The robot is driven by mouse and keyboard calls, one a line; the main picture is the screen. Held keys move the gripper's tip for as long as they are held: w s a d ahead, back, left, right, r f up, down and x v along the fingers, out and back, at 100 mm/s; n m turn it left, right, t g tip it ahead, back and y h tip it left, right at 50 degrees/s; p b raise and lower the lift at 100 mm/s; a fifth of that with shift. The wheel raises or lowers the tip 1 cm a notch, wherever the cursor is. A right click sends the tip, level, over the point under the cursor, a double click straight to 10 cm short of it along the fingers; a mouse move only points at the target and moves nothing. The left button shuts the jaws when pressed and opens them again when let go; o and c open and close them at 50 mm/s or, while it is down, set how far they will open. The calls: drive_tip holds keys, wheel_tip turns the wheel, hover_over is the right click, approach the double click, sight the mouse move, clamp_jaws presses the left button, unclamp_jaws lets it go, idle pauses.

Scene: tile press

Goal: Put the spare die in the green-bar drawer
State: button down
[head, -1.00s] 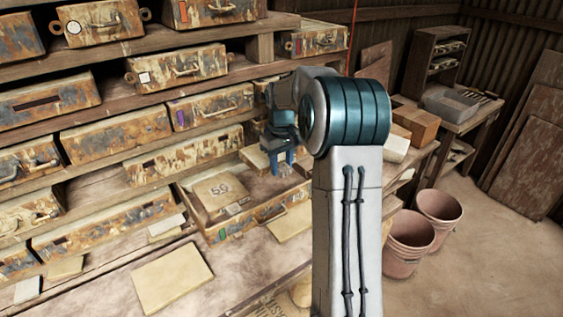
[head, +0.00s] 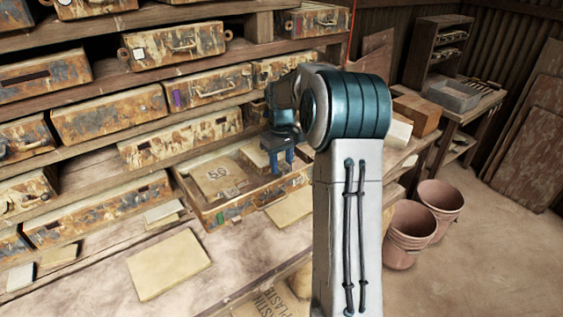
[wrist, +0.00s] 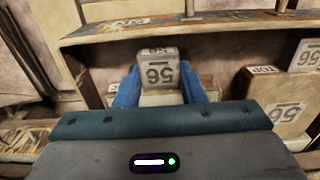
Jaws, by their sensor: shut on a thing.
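My gripper (head: 283,160) is over the right part of a pulled-out drawer (head: 212,219) with a small green mark on its front. In the wrist view, my gripper's blue fingers (wrist: 160,88) are shut on a pale block, the spare die (wrist: 157,68), with a number like 56 upside down. The die is hard to make out in the head view. The drawer holds a pale numbered block (head: 215,174) on its left side. In the wrist view, a similar numbered block (wrist: 285,112) is at the right. I cannot tell whether the held die touches anything below.
Shelves of rusty drawers fill the left and back, one with a purple mark (head: 177,99). Pale slabs (head: 169,263) lie on the bench before the open drawer. Two buckets (head: 405,240) stand on the floor at right.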

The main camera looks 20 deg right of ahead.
drive_tip(key=shift+f+b, duration=0.3)
drive_tip(key=shift+f, duration=0.2)
drive_tip(key=c, duration=0.9)
unclamp_jaws()
drive_tip(key=shift+r, duration=0.1)
drive_tip(key=shift+o, duration=0.2)
wheel_tip(320, 180, up, 14)
drive_tip(key=b, duration=0.1)
